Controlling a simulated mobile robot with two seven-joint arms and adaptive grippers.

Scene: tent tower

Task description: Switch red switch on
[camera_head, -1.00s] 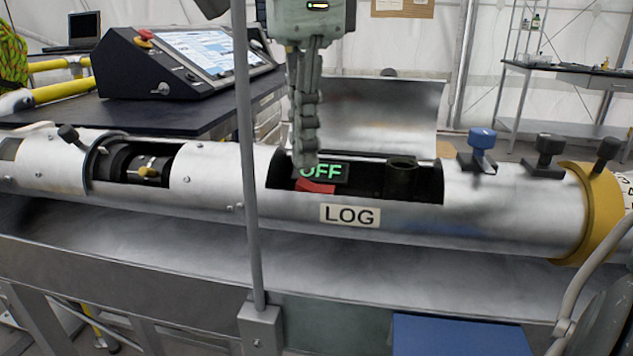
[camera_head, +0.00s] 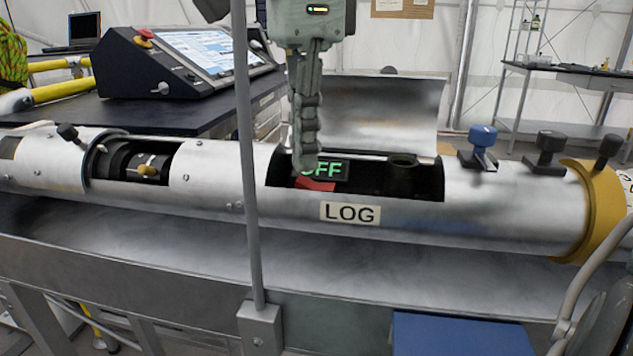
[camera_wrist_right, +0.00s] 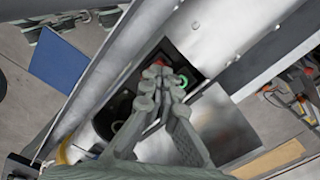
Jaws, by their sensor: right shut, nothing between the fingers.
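The red switch (camera_head: 316,185) lies in the open cut-out of a metal tube labelled LOG. Just above it a small display (camera_head: 326,170) shows green letters, "FF" readable and the first letter partly covered by my fingers. My right gripper (camera_head: 305,170) is shut and empty, pointing down into the left part of the cut-out beside the display and over the switch's left end. I cannot tell whether it touches the switch. In the right wrist view the shut fingertips (camera_wrist_right: 163,72) reach over the cut-out, with red showing around them. My left gripper is not in view.
The tube (camera_head: 480,205) carries a blue knob (camera_head: 482,138) and a black knob (camera_head: 550,142) on top. A raised metal lid (camera_head: 385,110) stands behind the cut-out. A thin grey pole (camera_head: 249,190) stands in front. A control console (camera_head: 180,65) sits behind left.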

